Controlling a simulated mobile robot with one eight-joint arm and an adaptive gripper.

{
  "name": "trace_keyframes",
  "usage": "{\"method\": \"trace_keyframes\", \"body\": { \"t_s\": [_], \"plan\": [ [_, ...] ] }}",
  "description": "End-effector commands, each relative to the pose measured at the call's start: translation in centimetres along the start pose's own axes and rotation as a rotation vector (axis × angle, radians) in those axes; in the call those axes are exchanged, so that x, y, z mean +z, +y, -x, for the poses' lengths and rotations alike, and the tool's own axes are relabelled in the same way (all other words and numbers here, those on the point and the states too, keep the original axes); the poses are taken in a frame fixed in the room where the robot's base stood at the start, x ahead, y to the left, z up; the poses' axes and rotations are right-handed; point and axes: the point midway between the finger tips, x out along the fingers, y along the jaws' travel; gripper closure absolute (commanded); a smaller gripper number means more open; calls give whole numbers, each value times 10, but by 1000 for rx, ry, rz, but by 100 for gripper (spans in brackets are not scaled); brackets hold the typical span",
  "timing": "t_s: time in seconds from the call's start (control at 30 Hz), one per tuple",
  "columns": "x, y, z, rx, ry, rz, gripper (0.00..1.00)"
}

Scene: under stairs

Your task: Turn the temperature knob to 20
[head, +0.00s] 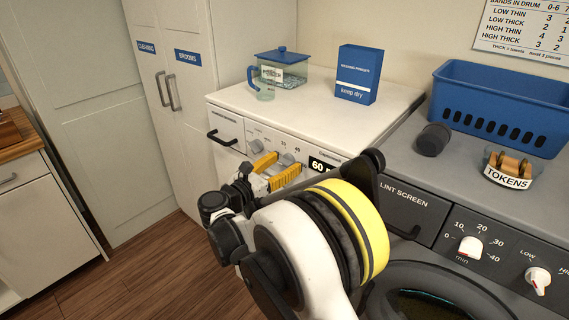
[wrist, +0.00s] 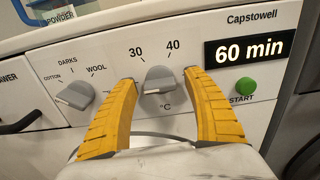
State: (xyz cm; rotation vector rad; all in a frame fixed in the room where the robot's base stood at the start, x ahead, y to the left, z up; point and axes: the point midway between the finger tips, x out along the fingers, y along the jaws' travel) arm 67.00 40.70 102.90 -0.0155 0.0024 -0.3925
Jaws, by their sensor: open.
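The temperature knob (wrist: 158,80) is a grey dial on the white washer's front panel, with 30, 40 and °C printed around it. No 20 mark is visible; the left finger covers the panel left of the knob. I cannot clearly tell the knob's exact setting. My gripper (wrist: 160,86) is open, with one yellow finger on each side of the knob and visible gaps between. In the head view my gripper (head: 279,171) is at the washer panel, around the same knob (head: 286,159).
A programme knob (wrist: 76,95) with COTTON, DARKS and WOOL stands left of it. A 60 min display (wrist: 248,50) and green START button (wrist: 246,84) are on the right. A grey dryer (head: 470,205) stands beside the washer. Wooden floor (head: 150,265) is clear at lower left.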

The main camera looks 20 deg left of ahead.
Motion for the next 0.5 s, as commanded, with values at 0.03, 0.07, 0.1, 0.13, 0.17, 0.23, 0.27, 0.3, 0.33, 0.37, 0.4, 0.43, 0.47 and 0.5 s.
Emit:
{"method": "trace_keyframes", "body": {
  "t_s": [0.03,0.07,0.1,0.13,0.17,0.23,0.27,0.3,0.33,0.37,0.4,0.43,0.47,0.5],
  "plan": [
    [0,0,1,1,0,0,41],
    [0,0,3,1,0,0,41],
    [0,1,6,1,0,0,41],
    [0,1,10,1,0,0,41],
    [0,0,14,1,0,0,41],
    [0,1,27,4,0,0,41],
    [0,1,33,3,0,0,41],
    [0,1,42,3,0,0,41],
    [0,1,50,5,0,0,41],
    [0,1,57,3,0,0,41],
    [0,1,66,4,0,0,41],
    [0,1,73,4,0,0,41],
    [0,1,79,3,0,0,41],
    [0,1,87,4,0,0,41]
  ]
}}
